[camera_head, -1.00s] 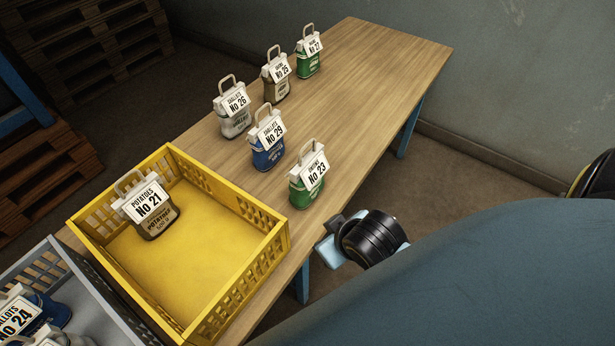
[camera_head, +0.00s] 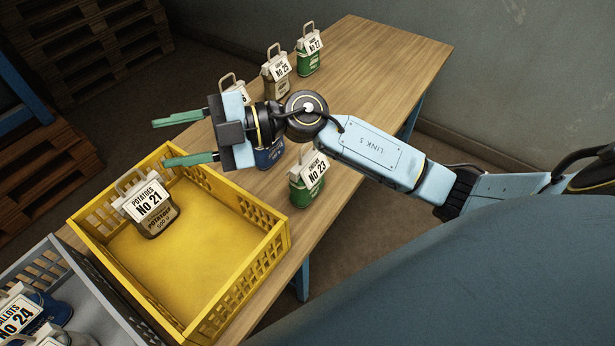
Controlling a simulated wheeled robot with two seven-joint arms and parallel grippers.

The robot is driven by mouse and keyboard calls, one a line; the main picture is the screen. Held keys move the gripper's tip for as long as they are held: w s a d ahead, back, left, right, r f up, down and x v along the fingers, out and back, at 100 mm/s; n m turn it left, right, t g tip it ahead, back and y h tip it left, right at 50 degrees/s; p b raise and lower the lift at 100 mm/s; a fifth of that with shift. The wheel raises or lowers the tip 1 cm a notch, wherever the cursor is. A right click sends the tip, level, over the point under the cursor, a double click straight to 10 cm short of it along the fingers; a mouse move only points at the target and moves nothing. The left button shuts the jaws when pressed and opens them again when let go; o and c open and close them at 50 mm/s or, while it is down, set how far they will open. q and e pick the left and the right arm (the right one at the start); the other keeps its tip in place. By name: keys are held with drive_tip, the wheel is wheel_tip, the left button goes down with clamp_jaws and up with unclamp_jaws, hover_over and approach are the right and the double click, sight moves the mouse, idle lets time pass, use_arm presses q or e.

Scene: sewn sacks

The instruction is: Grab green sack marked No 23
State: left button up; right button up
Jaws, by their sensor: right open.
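The green sack marked No 23 (camera_head: 306,191) stands upright on the table near its front edge, right of the yellow crate. My right gripper (camera_head: 170,140) is open and empty. It reaches left past the sack, above the back corner of the yellow crate, with its green fingers pointing left. My left gripper is not in view.
The yellow crate (camera_head: 279,245) holds a sack marked No 21 (camera_head: 155,215). A grey crate (camera_head: 88,286) holds a sack marked No 24 (camera_head: 22,312). A blue sack (camera_head: 268,160) is mostly behind my gripper. Sacks No 25 (camera_head: 277,80) and No 27 (camera_head: 308,62) stand farther back on the wooden table (camera_head: 380,65).

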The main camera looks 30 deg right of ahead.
drive_tip(key=d+f+n+g+h, duration=0.2)
drive_tip(key=d+f+g+h, duration=0.15)
drive_tip(key=f+h, duration=0.25)
drive_tip(key=m+g+h, duration=0.2)
drive_tip(key=m+h, duration=0.3)
drive_tip(key=h, duration=0.6)
hover_over(307, 156)
drive_tip(key=s, duration=0.1)
wheel_tip(307, 156, down, 2)
drive_tip(key=f, duration=0.1)
drive_tip(key=shift+t+h, duration=0.25)
drive_tip(key=shift+h, duration=0.05)
wheel_tip(307, 156, down, 6)
drive_tip(key=shift+d+f, duration=0.1)
drive_tip(key=shift+w+f+p, duration=0.2)
drive_tip(key=shift+f, duration=1.4)
drive_tip(key=shift+w+f+p, duration=0.2)
drive_tip(key=shift+f, duration=1.4)
clamp_jaws()
drive_tip(key=shift+r, duration=0.1)
